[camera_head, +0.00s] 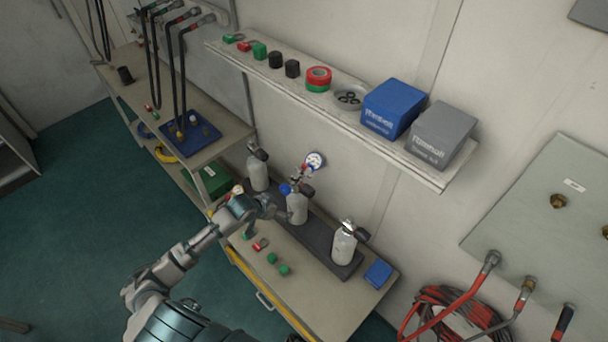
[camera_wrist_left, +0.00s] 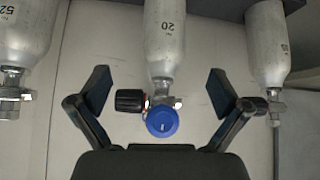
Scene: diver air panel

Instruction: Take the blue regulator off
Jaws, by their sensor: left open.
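The blue regulator (camera_wrist_left: 163,122) shows as a round blue knob at the valve of the middle grey bottle (camera_wrist_left: 165,40), marked 20, with a black knob (camera_wrist_left: 129,100) beside it. In the head view the blue knob (camera_head: 285,189) is on the middle bottle (camera_head: 297,208), with a white gauge (camera_head: 315,160) above. My left gripper (camera_head: 270,206) is close to this bottle on its left. In the wrist view its two fingers (camera_wrist_left: 158,88) are spread on both sides of the bottle and valve, apart from them and empty. My right gripper is not seen.
Two more bottles (camera_head: 257,174) (camera_head: 342,246) stand on the same dark rack. A shelf (camera_head: 400,160) with boxes overhangs behind. Red hoses (camera_head: 440,310) hang right.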

